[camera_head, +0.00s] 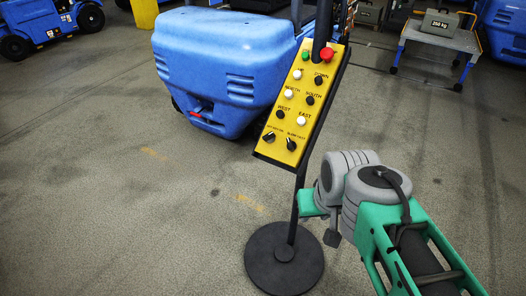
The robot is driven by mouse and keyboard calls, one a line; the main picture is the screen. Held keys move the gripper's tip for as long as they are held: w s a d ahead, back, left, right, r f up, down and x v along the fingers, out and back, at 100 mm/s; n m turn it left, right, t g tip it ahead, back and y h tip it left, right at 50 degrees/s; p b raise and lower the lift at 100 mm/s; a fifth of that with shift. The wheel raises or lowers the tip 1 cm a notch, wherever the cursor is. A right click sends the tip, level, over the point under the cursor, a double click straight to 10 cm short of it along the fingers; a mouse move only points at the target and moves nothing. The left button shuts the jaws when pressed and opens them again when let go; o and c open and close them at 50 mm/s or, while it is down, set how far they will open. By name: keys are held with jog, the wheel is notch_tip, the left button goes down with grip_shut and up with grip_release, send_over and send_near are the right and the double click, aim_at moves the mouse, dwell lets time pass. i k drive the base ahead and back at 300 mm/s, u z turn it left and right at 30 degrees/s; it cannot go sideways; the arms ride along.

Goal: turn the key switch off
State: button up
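A yellow control panel (300,104) hangs tilted in front of a dark pole. Two black rotary switches sit side by side at its lower end, a left one (269,137) and a right one (291,144). The right one's label seems to read SLOW FAST. The left one's label is too small to read surely, so I cannot tell whether it is the key switch or how it is set. My arm reaches in from the lower right. A dark part of my gripper (332,238) shows below the wrist, right of the pole and apart from the panel; its fingers are not clear.
The panel also has a green button (305,55), a red button (327,54) and several black and white buttons. The pole stands on a round black base (284,258). A blue vehicle (225,70) is behind. A 250 kg weight (440,23) sits on a cart (438,41).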

aim_at(271, 137)
jog(key=u, duration=0.45)
jog(key=k, duration=1.05)
jog(key=z, duration=0.45)
jog(key=i, duration=1.6)
jog(key=u, duration=0.65)
